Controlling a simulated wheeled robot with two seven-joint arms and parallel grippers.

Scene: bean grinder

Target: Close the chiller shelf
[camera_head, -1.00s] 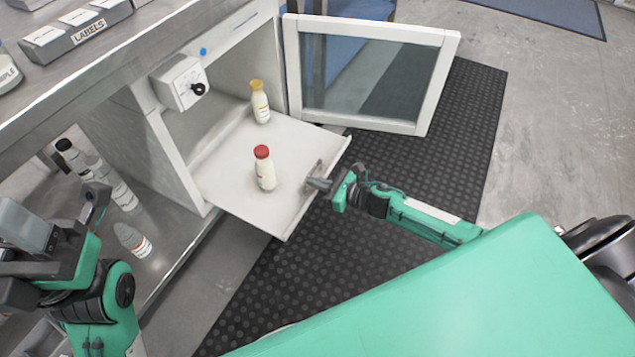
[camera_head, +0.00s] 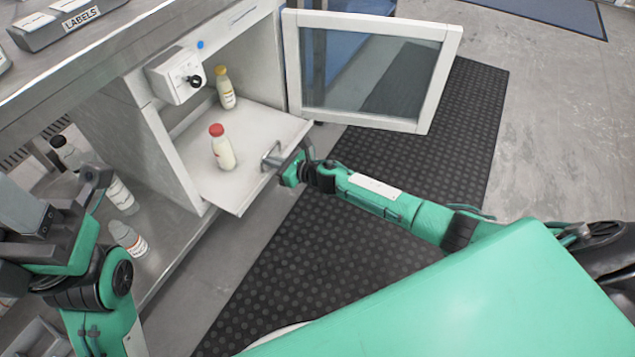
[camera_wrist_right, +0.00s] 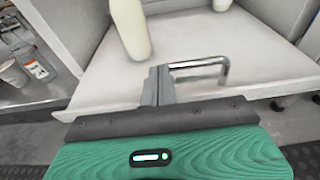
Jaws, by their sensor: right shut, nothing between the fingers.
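The white chiller shelf (camera_head: 256,142) is partly pulled out of the open chiller cabinet in the head view, and its surface also shows in the right wrist view (camera_wrist_right: 215,55). A metal handle (camera_wrist_right: 213,66) stands at its front edge. My right gripper (camera_head: 279,164) is shut and empty at that edge, by the handle; I cannot tell whether it touches. In the right wrist view its fingers (camera_wrist_right: 160,86) are together beside the handle's left end. A red-capped bottle (camera_head: 223,150) and a yellow-capped bottle (camera_head: 225,90) stand on the shelf. My left gripper (camera_head: 75,195) is at the left; its fingers are unclear.
The glass chiller door (camera_head: 368,72) stands open to the right of the shelf. A dial box (camera_head: 176,77) is on the cabinet's upper front. Bottles (camera_head: 128,238) stand on a lower metal shelf at the left. A black mat (camera_head: 300,262) covers the floor.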

